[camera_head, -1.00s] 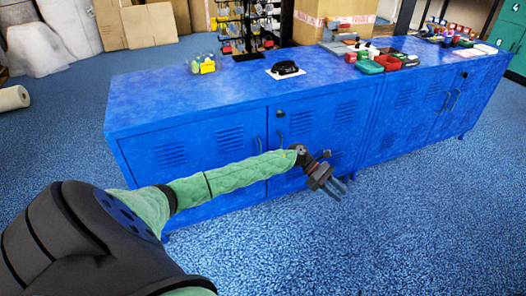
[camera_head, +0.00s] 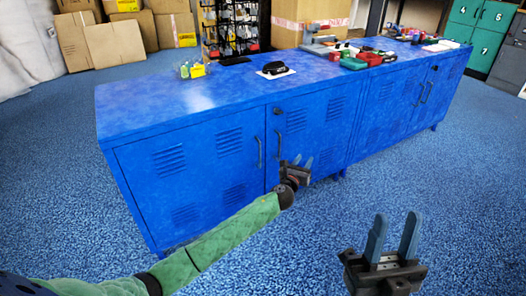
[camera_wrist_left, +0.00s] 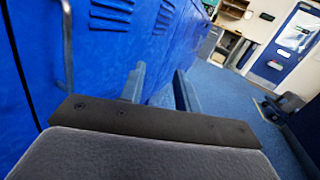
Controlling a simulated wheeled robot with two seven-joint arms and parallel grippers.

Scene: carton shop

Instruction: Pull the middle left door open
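A blue metal cabinet (camera_head: 215,98) has several vented doors, all shut. The second door from the left (camera_head: 318,125) has a dark vertical handle (camera_head: 279,144) near its left edge and a round lock above it. The leftmost door (camera_head: 190,165) has its handle (camera_head: 259,151) close by. My left gripper (camera_head: 303,162) is open and empty in front of the second door, low and right of its handle. In the left wrist view its parted fingers (camera_wrist_left: 160,88) point along the cabinet front, and a handle (camera_wrist_left: 67,50) is at left. My right gripper (camera_head: 393,235) is open and empty over the floor.
The cabinet top carries a black item on a white sheet (camera_head: 273,75), a yellow-labelled holder (camera_head: 197,70) and red and green bins (camera_head: 354,64). Cartons (camera_head: 115,42) and a display rack stand behind. The blue carpet in front (camera_head: 300,240) is clear.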

